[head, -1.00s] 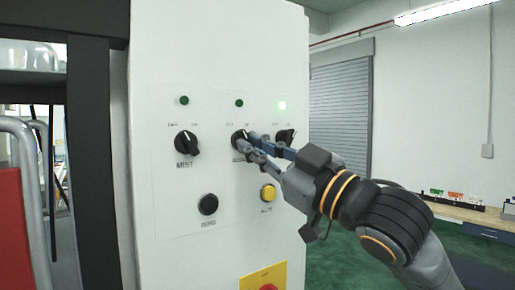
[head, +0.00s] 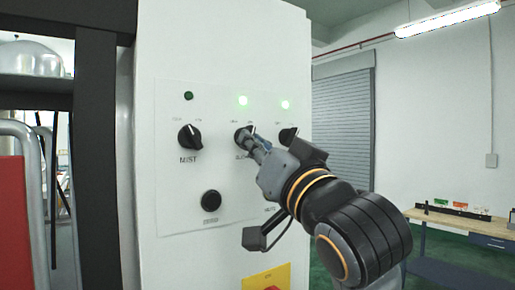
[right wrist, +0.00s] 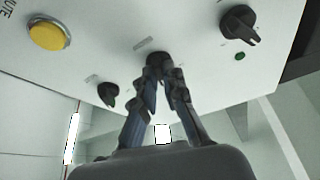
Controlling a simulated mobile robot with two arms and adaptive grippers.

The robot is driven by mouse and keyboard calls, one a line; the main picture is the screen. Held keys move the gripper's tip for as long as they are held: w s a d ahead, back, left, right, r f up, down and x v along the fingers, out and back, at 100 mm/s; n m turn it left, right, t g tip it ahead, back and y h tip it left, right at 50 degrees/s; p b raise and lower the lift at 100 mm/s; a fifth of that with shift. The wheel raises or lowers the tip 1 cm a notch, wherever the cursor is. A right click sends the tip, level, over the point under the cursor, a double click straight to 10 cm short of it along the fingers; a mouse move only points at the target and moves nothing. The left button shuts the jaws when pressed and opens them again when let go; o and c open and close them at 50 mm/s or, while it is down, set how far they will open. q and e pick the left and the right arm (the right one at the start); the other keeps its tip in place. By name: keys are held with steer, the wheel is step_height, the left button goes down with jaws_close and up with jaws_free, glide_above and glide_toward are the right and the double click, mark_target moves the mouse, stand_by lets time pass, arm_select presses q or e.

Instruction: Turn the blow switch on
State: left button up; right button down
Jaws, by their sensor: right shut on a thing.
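The blow switch is the black middle knob (head: 242,133) in the row of knobs on the white control panel; its label below is partly covered by my gripper. My right gripper (head: 255,146) is shut on this knob, coming from the lower right. In the right wrist view, the fingertips (right wrist: 160,76) close around the knob (right wrist: 158,58), which is partly hidden between them. My left gripper is not in view.
The mist knob (head: 190,136) is left of the blow switch, under a dark lamp (head: 188,96). Another knob (head: 287,134) stands close on the right, under a lit lamp (head: 285,104). Below are a black button (head: 211,200) and, in the wrist view, a yellow button (right wrist: 48,34).

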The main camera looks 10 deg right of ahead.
steer(key=shift+s+a+r+m+h, duration=0.1)
steer(key=shift+m+h, duration=0.4)
steer(key=shift+m, duration=0.4)
steer(key=shift+r+m+h, duration=0.1)
steer(key=shift+m+h, duration=0.4)
steer(key=shift+m, duration=0.7)
steer(key=c, duration=1.6)
jaws_free()
steer(key=shift+o, duration=0.9)
steer(key=shift+w+f, duration=0.1)
steer(key=shift+w, duration=0.1)
steer(key=v, duration=0.7)
steer(key=shift+s, duration=0.3)
steer(key=shift+w+f, duration=0.1)
